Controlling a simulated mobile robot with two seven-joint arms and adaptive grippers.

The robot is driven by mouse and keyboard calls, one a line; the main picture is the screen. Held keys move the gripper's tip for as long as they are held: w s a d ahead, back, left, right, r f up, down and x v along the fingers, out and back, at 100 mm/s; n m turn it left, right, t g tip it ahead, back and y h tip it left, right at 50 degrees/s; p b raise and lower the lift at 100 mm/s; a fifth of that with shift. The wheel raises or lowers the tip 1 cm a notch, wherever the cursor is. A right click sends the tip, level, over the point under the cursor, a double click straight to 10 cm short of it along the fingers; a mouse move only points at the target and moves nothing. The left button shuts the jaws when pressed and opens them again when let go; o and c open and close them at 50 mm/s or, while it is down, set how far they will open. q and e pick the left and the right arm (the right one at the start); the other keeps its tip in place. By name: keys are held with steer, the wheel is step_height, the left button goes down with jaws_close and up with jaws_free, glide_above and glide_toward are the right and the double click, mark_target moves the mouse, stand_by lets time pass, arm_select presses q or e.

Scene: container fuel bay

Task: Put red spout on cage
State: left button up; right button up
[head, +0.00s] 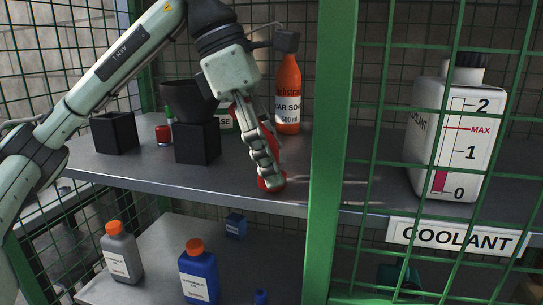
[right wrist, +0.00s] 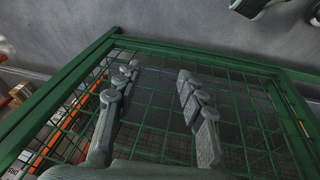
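The red spout (head: 271,184) stands on the grey upper shelf inside the green cage (head: 331,150), near the shelf's front edge. My left gripper (head: 264,158) points down right at it, and its fingers cover the spout's middle. Red shows below the fingers and along both sides of them. The fingers are seen from the side, one in front of the other, so I cannot tell if they are closed on the spout. My right gripper (right wrist: 157,78) is open and empty in the right wrist view, above the cage's mesh (right wrist: 150,115).
A green post stands just right of my left gripper. Bottles (head: 198,275) stand on the lower shelf.

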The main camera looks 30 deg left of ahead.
arm_select(q)
steer(key=shift+r, duration=0.1)
arm_select(e)
steer(key=shift+s, duration=0.1)
arm_select(q)
steer(key=shift+r, duration=0.25)
steer(key=v, duration=0.3)
steer(key=s+a, duration=0.1)
steer(key=a, duration=0.2)
steer(key=s+a, duration=0.1)
steer(key=a, duration=0.2)
steer(key=s+a+b, duration=0.1)
steer(key=s+a, duration=0.1)
steer(key=a, duration=0.2)
steer(key=shift+f, duration=0.25)
steer(key=shift+s+a, duration=0.3)
steer(key=shift+a, duration=0.2)
arm_select(e)
step_height(320, 180, up, 2)
steer(key=shift+r, duration=0.1)
